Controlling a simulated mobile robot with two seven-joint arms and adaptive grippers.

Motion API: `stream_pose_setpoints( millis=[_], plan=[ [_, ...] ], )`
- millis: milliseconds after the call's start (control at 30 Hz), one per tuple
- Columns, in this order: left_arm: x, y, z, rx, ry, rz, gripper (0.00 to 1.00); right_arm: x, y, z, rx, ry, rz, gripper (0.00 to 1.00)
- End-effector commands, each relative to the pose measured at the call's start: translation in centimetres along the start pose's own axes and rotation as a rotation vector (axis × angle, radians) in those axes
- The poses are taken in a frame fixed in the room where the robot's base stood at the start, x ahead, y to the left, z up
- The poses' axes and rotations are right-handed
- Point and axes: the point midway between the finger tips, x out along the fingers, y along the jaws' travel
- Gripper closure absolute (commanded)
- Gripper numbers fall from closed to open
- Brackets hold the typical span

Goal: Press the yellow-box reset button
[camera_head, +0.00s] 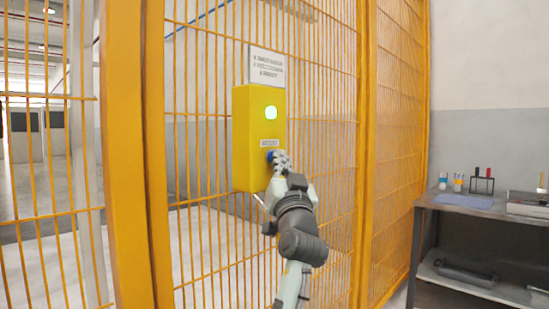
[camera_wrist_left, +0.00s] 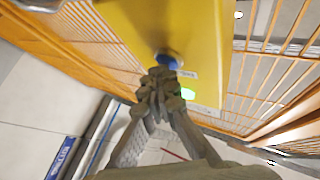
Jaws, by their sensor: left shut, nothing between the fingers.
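A yellow box (camera_head: 247,130) is mounted on the orange mesh fence. In the left wrist view, the closed fingertips (camera_wrist_left: 160,76) are right at the blue button (camera_wrist_left: 168,61) on the yellow box (camera_wrist_left: 190,28). Whether they touch or press it I cannot tell. My right gripper is not in view.
The orange mesh fence (camera_head: 330,130) stands around the box, with a white sign (camera_head: 267,66) above it. A grey workbench (camera_head: 468,206) with small bottles and a rack stands at the right. Bare floor shows behind the mesh.

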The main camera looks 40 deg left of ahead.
Motion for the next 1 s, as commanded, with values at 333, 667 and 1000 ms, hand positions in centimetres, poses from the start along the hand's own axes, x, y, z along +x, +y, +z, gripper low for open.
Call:
stream_pose_setpoints(
  millis=[333, 667, 1000],
  plan=[
    [-0.6, 0.4, -0.2, -0.001, -0.002, -0.001, 1.0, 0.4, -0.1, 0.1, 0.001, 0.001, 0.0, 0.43],
    [-1.3, 0.9, -0.8, 0.001, -0.002, -0.001, 1.0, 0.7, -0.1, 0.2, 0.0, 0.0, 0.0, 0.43],
    [-2.2, 1.6, -1.3, -0.003, 0.0, 0.0, 1.0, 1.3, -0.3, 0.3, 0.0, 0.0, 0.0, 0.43]
  ],
)
